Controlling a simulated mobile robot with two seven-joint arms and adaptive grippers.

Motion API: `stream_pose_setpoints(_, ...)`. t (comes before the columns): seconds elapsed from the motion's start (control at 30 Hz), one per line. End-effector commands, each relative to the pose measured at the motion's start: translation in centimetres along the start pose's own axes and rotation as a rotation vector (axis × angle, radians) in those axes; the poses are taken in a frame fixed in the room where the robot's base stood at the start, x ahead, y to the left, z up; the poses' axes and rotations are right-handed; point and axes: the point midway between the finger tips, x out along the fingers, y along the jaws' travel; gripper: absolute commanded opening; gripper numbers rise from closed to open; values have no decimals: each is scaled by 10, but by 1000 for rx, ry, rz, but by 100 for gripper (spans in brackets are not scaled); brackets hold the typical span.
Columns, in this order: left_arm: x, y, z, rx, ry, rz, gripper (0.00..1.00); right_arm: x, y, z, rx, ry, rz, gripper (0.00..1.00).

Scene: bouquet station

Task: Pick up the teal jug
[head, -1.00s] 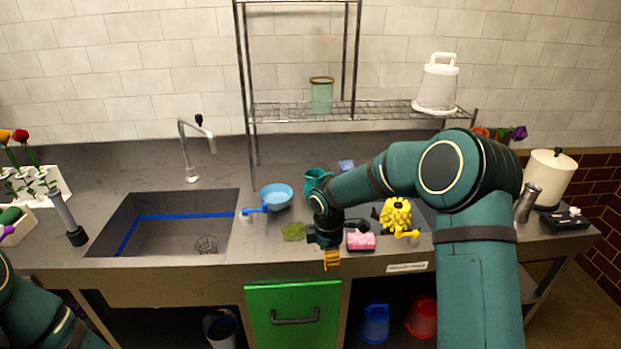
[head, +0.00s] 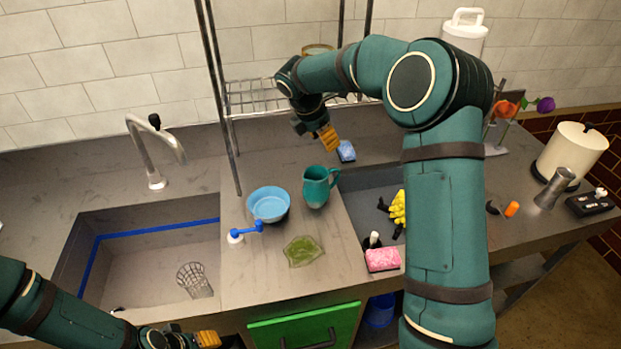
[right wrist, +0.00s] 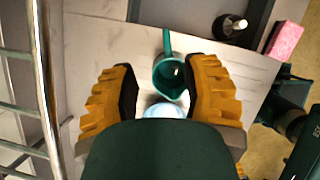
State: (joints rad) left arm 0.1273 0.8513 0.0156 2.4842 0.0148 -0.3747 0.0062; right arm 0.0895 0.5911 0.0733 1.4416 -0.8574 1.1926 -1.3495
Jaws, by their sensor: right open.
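The teal jug (head: 316,188) stands upright on the counter between the two sinks, with its handle toward the right in the head view. My right gripper (head: 327,138) is above and behind the jug, apart from it, with yellow fingers pointing down. In the right wrist view the jug (right wrist: 170,75) shows from above between the open fingers of the right gripper (right wrist: 163,92), beyond their tips. Nothing is between the fingers. My left gripper (head: 196,338) is low at the bottom edge, partly cut off, and its finger opening is unclear.
A light blue bowl (head: 269,204) stands close left of the jug. A green cloth-like piece (head: 303,251) lies in front. A blue sponge (head: 346,151) lies behind, near the wire rack (head: 250,95). A pink sponge (head: 382,260) is at the right sink's front.

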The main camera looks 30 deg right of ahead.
Motion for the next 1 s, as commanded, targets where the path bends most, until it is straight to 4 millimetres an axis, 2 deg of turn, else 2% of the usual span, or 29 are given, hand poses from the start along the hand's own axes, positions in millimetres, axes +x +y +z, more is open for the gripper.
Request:
stream_pose_setpoints(0.4, 8, -3, 4, 2, -8, 1, 47, 70, -1, -1, -1, 1, -4, 47)
stream_pose_setpoints(0.5, 9, -3, 4, 3, -9, 1, 47, 80, -1, -1, -1, 0, -3, 47)
stream_pose_setpoints(0.77, 10, -4, 5, 3, -10, 1, 47, 93, -3, -2, 1, 1, -3, 47)
stream_pose_setpoints(1.0, 15, -6, 8, 5, -15, 2, 47, 126, -8, -7, 1, 2, -4, 47)
